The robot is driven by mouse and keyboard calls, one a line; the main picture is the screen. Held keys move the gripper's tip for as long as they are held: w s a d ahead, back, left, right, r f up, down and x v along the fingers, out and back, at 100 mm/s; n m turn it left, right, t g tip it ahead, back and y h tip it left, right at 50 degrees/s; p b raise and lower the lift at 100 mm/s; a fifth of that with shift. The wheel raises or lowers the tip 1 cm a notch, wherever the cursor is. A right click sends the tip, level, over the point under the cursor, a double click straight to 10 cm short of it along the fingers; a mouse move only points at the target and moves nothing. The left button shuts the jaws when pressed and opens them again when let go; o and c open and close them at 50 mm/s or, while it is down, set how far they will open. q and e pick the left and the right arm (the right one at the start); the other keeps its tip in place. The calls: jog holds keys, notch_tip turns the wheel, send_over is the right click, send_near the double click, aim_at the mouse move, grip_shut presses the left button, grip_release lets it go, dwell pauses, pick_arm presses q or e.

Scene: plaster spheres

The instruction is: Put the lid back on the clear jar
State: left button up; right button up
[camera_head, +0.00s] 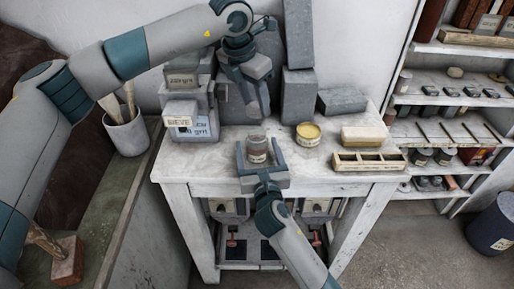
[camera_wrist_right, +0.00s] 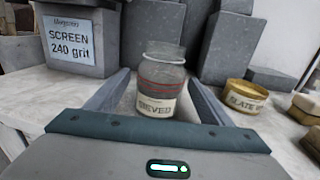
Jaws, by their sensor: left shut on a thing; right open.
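The clear glass jar (camera_head: 257,150) stands upright near the front of the white table. In the right wrist view the jar (camera_wrist_right: 160,85) has an open-looking glass neck, dark contents and a cream label that seems to read SIEVED. My right gripper (camera_head: 260,144) is open, with one finger on each side of the jar and gaps visible in the wrist view. My left gripper (camera_head: 259,108) is above and behind the jar, fingers pointing down, shut on what is probably the lid. Its grasp is too small and dark to make out, and no lid shows clearly elsewhere.
A yellow glaze tub (camera_head: 308,135), a tan block (camera_head: 364,137) and a divided wooden tray (camera_head: 368,162) stand right of the jar. A labelled grey bin (camera_wrist_right: 80,40) stands at left. Tall grey blocks (camera_head: 298,97) line the back. The table front left of the jar is clear.

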jog(key=shift+w, duration=0.2)
jog(key=c, duration=1.6)
pick_arm(q)
send_over(257, 132)
jog(key=shift+s+a+f, duration=0.1)
jog(key=shift+a+f, duration=0.05)
jog(key=shift+f, duration=1.1)
jog(key=shift+s+a+f, duration=0.1)
jog(key=shift+f, duration=1.15)
jog(key=shift+f, duration=0.15)
jog(key=shift+f, duration=0.75)
jog(key=shift+f, duration=0.55)
